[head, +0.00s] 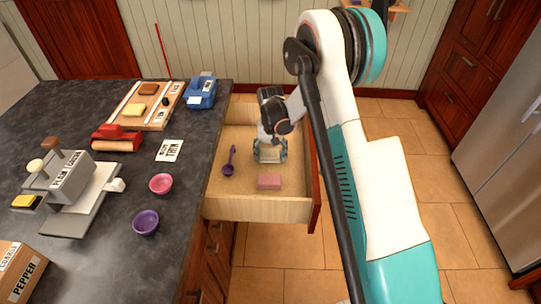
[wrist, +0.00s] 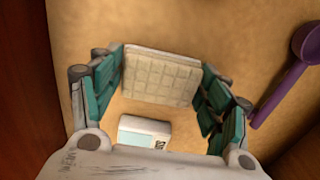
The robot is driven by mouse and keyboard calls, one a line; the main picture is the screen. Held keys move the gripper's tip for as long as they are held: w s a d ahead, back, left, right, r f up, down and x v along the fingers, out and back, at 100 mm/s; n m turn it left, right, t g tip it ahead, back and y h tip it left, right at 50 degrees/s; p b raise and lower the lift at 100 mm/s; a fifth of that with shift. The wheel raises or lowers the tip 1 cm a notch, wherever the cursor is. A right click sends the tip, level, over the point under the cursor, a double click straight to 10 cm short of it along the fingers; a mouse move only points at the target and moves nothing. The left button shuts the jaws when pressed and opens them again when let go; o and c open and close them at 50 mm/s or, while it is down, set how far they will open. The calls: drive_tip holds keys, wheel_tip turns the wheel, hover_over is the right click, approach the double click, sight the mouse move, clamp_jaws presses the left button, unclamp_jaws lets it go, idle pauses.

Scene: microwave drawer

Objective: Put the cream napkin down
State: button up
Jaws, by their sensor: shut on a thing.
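The cream napkin (wrist: 161,76), a flat square with a grid pattern, is between the teal-padded fingers of my gripper (wrist: 162,92) in the wrist view. In the head view my gripper (head: 270,150) is down inside the open drawer (head: 258,208), pointing at its floor, with a small cream patch of the napkin (head: 269,156) showing between the fingers. My gripper is shut on the napkin. I cannot tell whether the napkin touches the drawer floor.
In the drawer, a purple spoon (head: 230,161) lies left of my gripper and a pink block (head: 269,182) lies nearer the front. A small white and pale-blue item (wrist: 145,131) shows in the wrist view. The counter (head: 120,258) at left holds bowls and several tools.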

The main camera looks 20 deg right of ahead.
drive_tip(key=o, duration=1.2)
drive_tip(key=shift+f, duration=0.2)
drive_tip(key=shift+r, duration=0.1)
